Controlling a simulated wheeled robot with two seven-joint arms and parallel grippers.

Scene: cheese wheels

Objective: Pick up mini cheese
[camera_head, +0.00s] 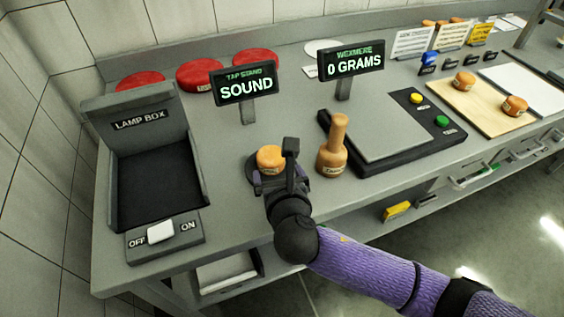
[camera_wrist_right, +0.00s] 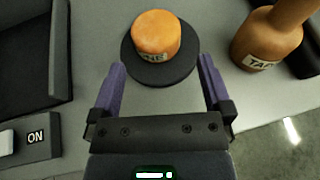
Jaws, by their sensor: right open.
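An orange mini cheese (camera_head: 270,157) with a label on its side stands on a round dark pad in front of the SOUND sign. In the right wrist view the mini cheese (camera_wrist_right: 157,36) sits upright on the dark pad (camera_wrist_right: 165,77), just beyond my fingertips. My right gripper (camera_head: 283,165) is open at the near side of the cheese and partly covers the pad. In the wrist view its two purple fingers (camera_wrist_right: 160,75) are spread, with nothing between them but the pad's near edge and bench. My left gripper is not in view.
A wooden tapper (camera_head: 332,150) stands close right of the pad. The lamp box (camera_head: 152,150) is at left, and the scale (camera_head: 385,125) reading 0 grams is at right. Two more small cheeses lie on a wooden board (camera_head: 480,115). Red wheels (camera_head: 200,75) stand at the back.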

